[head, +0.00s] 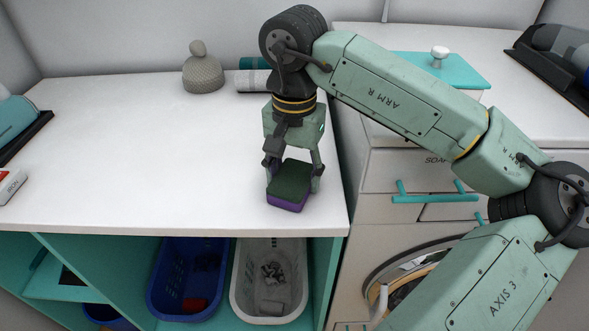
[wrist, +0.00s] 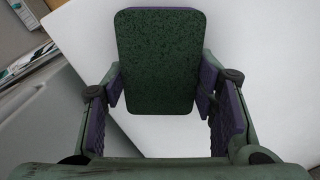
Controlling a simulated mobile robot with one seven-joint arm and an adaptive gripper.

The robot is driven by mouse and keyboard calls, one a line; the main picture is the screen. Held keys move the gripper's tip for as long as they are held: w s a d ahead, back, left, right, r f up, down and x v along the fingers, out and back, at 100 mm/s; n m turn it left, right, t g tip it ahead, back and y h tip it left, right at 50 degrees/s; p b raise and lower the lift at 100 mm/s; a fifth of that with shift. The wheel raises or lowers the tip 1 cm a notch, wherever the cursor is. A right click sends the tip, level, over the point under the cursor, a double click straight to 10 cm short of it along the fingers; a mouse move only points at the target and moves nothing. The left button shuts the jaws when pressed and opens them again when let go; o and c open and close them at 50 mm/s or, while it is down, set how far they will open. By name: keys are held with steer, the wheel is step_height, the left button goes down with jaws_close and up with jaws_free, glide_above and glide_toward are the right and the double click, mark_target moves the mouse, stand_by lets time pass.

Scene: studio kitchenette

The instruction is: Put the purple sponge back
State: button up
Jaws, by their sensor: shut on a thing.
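The purple sponge (head: 285,204) has a dark green scouring top and a purple body. In the head view it is at the front right of the white counter, between the fingers of my gripper (head: 293,180), which points down. In the wrist view the sponge's green face (wrist: 160,62) fills the upper middle. My gripper (wrist: 163,100) is shut on its sides, with purple finger pads at left and right. I cannot tell whether the sponge touches the counter or hangs just above it.
A grey domed object (head: 203,72) and rolled cloths (head: 252,80) stand at the back. Below are a blue basket (head: 160,290) and a white basket (head: 240,290).

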mark_target(294, 175)
steer(key=shift+f, duration=0.1)
steer(key=shift+f, duration=0.1)
steer(key=o, duration=1.1)
steer(key=shift+r, duration=0.4)
step_height(294, 175, up, 12)
steer(key=shift+f+b, duration=0.15)
steer(key=shift+b, duration=0.65)
